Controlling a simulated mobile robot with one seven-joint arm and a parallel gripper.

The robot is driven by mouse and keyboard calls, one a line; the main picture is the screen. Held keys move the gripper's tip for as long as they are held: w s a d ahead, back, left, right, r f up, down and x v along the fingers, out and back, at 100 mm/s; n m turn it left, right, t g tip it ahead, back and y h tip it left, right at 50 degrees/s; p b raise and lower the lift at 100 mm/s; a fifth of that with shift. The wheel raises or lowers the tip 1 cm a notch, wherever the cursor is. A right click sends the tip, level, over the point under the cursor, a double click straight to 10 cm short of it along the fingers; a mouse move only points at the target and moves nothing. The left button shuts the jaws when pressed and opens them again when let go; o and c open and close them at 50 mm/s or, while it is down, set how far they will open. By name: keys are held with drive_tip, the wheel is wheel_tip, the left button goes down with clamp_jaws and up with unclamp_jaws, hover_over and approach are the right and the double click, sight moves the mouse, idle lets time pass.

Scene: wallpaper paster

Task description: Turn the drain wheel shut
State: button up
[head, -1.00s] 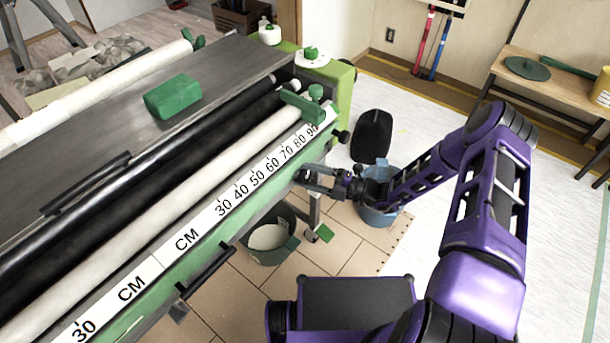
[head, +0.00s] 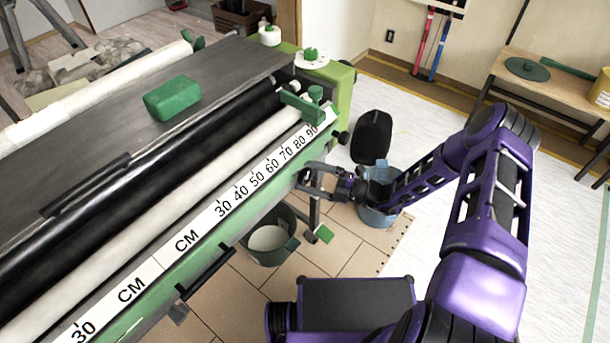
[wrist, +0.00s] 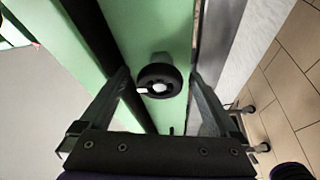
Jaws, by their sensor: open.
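The drain wheel is a small black round knob (wrist: 159,81) with a light centre mark, on the green side of the pasting machine in the wrist view. My gripper (wrist: 162,85) is open, with one finger on each side of the knob in that view. Whether the fingers touch it cannot be told. In the head view my gripper (head: 303,180) is at the machine's green side, below the measuring scale near its 70 to 80 marks.
The pasting machine (head: 225,65) fills the left side. A green bucket (head: 270,246) stands on the floor below my gripper, and a blue bucket (head: 379,215) stands behind my wrist. A black handle (head: 207,271) juts from the machine's front.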

drive_tip(key=v, duration=1.6)
drive_tip(key=shift+d, duration=0.4)
drive_tip(key=shift+s, duration=0.1)
